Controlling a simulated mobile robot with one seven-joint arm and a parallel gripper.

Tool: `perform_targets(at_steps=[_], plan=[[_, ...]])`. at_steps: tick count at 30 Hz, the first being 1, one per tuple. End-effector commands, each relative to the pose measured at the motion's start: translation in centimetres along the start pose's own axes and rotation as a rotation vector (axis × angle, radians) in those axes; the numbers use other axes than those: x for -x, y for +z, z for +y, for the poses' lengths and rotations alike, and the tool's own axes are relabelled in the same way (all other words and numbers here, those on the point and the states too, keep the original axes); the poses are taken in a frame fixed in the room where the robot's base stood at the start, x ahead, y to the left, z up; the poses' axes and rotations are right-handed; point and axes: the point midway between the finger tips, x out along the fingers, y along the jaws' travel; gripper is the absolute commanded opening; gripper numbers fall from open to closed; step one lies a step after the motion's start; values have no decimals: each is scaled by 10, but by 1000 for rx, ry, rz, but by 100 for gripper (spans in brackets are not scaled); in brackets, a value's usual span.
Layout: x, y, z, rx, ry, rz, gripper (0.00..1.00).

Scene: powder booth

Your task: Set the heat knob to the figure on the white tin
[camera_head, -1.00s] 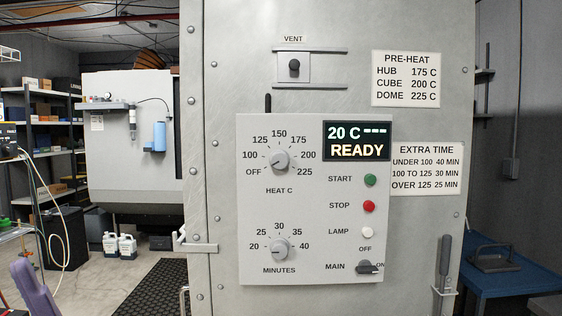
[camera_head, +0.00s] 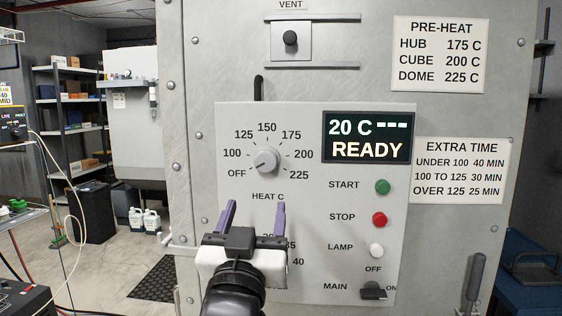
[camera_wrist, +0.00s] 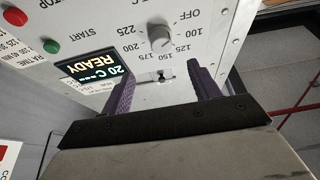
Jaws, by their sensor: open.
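The heat knob (camera_head: 267,160) is a small grey dial on the oven's control panel, with marks from OFF through 100 to 225. Its pointer mark is small and seems to face the OFF side. In the wrist view the heat knob (camera_wrist: 161,38) appears upside down, beyond the fingertips. My gripper (camera_head: 254,208), with purple fingers, is open and empty. In the head view its fingertips are below the heat knob, over the minutes dial area. In the wrist view my gripper (camera_wrist: 163,82) has a wide gap between its fingers. No white tin shows in either view.
The display (camera_head: 366,137) reads 20 C and READY. The green start button (camera_head: 382,187), red stop button (camera_head: 379,219), lamp button (camera_head: 376,250) and main switch (camera_head: 373,292) are at right. A vent slide (camera_head: 290,40) is above. My gripper hides most of the minutes dial.

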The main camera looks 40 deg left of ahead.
Motion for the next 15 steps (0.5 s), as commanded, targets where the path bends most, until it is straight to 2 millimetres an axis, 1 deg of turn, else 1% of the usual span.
perform_targets(at_steps=[5,12,15], plan=[[-34,-4,0,1,0,-1,61],[-86,-5,0,0,-1,0,61],[-103,-4,0,0,0,0,61]])
